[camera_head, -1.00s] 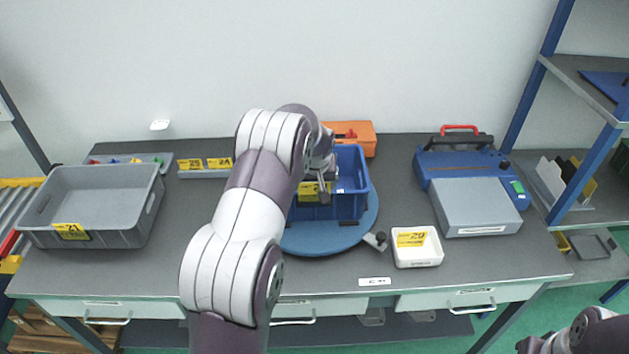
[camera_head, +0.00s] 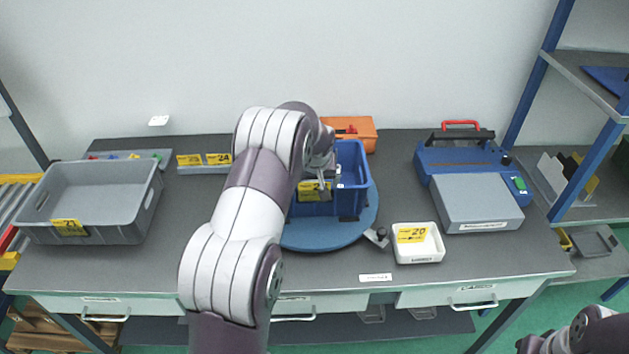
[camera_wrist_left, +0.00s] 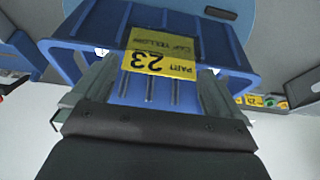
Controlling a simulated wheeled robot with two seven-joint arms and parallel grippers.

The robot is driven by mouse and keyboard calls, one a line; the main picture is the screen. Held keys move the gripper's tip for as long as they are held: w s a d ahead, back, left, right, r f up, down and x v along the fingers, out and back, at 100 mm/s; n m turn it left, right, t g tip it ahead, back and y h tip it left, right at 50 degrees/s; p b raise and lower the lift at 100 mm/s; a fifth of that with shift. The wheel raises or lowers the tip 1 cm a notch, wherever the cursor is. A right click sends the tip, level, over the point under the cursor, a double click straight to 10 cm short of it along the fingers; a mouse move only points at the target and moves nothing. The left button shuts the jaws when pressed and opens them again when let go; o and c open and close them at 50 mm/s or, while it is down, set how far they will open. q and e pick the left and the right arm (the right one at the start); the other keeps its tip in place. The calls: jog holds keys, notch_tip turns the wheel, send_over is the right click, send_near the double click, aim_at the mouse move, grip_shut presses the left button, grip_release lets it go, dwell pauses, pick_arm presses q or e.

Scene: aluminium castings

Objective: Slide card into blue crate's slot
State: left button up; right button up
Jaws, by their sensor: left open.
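The blue crate (camera_head: 352,172) stands on a round blue turntable (camera_head: 318,238) at the middle of the bench. The yellow card (camera_head: 314,190), marked 23, is upright against the crate's near side. In the left wrist view, the card (camera_wrist_left: 158,52) lies flat against the blue crate wall (camera_wrist_left: 215,52); I cannot tell how deep it sits in the slot. My left gripper (camera_wrist_left: 148,92) is open just in front of the card, one finger to each side. In the head view, my left gripper (camera_head: 322,182) partly hides the crate. My right gripper (camera_head: 530,344) is at the bottom right, mostly cut off.
A grey bin (camera_head: 100,190) is on the left and an orange bin (camera_head: 352,128) behind the crate. A white tray (camera_head: 418,250) and a small dark-knobbed clamp (camera_head: 377,236) lie right of the turntable. A blue and grey machine (camera_head: 475,190) stands further right.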

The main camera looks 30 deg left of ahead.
pick_arm(q)
jog(key=b+v, duration=0.3)
jog(key=v, duration=0.9)
